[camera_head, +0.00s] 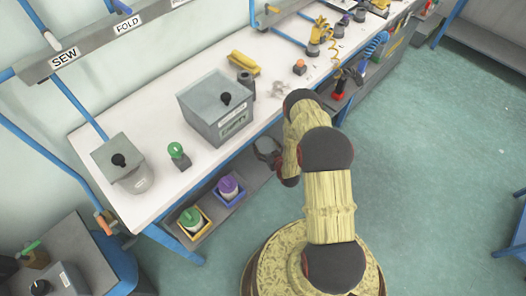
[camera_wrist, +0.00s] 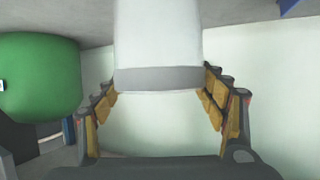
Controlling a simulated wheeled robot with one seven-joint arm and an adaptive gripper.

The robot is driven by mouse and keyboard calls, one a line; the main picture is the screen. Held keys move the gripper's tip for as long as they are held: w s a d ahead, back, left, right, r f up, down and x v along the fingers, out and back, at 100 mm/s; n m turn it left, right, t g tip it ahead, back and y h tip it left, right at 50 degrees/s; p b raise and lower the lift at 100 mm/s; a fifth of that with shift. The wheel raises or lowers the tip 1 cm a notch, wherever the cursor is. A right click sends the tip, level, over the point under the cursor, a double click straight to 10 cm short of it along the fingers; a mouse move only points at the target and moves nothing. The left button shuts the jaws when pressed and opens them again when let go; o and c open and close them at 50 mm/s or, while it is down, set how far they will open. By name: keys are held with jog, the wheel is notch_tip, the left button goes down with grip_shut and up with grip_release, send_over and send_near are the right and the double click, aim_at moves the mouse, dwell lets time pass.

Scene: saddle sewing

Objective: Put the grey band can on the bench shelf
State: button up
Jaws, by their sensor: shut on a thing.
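My gripper (camera_wrist: 165,110) is shut on the grey band can (camera_wrist: 160,45), a white cylinder with a grey band at its lower end in the wrist view. The padded fingers stand on both sides of it. In the head view my gripper (camera_head: 267,153) is at the bench's front edge, and I cannot make out the can there. The bench shelf (camera_head: 254,178) is the grey ledge under the white bench top (camera_head: 150,205). A yellow bin (camera_head: 206,229) with a green-lidded can (camera_head: 190,218) and a blue bin (camera_head: 241,197) with a purple-lidded can (camera_head: 228,187) sit on it.
On the bench top stand a large grey box (camera_head: 215,108), a grey machine (camera_head: 120,160), a green-topped piece (camera_head: 177,152) and a yellow roll (camera_head: 243,62). A big green rounded thing (camera_wrist: 38,75) fills the wrist view's left. Open floor (camera_head: 430,150) lies to the right.

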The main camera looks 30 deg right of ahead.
aim_at(261, 146)
jog(key=shift+w+a+f+b, duration=0.1)
jog(key=shift+w+f+b, duration=0.4)
jog(key=shift+w+f, duration=0.7)
jog(key=shift+w+f+b, duration=0.15)
jog(key=shift+f+b, duration=0.55)
jog(key=shift+f, duration=1.05)
jog(key=shift+f, duration=0.15)
jog(key=o, duration=1.6)
